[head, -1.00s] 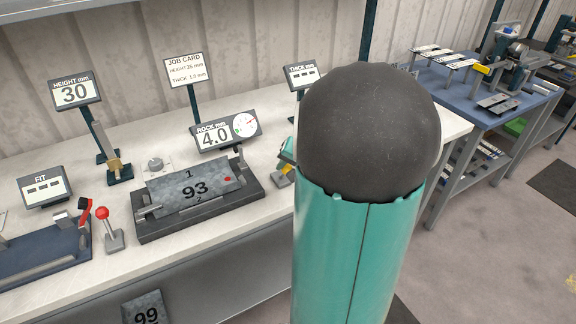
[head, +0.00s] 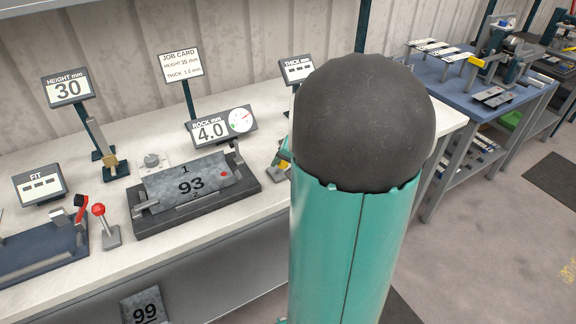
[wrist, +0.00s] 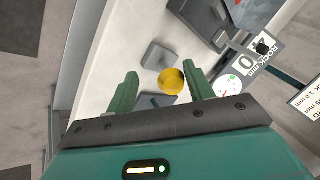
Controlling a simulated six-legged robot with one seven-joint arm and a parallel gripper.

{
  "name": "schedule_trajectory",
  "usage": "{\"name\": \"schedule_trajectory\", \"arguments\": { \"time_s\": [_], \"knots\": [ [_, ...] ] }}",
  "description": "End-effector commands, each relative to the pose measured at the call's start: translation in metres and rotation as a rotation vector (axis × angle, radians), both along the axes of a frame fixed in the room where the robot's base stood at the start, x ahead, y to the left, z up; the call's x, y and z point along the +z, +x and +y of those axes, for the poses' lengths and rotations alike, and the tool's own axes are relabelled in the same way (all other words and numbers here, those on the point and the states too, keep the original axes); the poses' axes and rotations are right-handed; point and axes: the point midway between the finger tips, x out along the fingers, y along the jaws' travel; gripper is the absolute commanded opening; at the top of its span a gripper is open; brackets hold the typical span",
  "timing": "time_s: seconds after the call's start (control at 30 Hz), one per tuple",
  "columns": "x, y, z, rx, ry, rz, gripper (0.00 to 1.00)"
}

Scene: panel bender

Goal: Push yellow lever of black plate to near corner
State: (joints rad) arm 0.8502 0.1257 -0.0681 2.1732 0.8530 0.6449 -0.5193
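The yellow lever's round knob (wrist: 172,81) shows in the wrist view, beyond my fingers and within the gap between them, closer to the right finger. The black plate carries a grey panel (head: 215,171) marked 93. Whether a finger touches the knob cannot be told.
A red-knobbed lever (head: 99,210) stands left of the black plate. Behind it are the ROCK display (head: 211,131) reading 4.0 with a dial, the HEIGHT display (head: 69,89) and the job card (head: 181,65). A blue table (head: 465,90) stands at the right.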

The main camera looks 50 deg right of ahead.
Motion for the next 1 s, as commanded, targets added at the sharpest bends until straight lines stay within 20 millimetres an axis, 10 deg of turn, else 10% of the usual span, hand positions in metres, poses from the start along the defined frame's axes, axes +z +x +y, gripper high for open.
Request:
{"name": "schedule_trajectory", "arguments": {
  "time_s": [0.37,1.0],
  "knots": [
    [0.013,-0.005,-0.001,0.0,-0.004,-0.006,0.52],
    [0.11,-0.073,-0.001,0.0,-0.002,-0.002,0.52]
  ]
}}
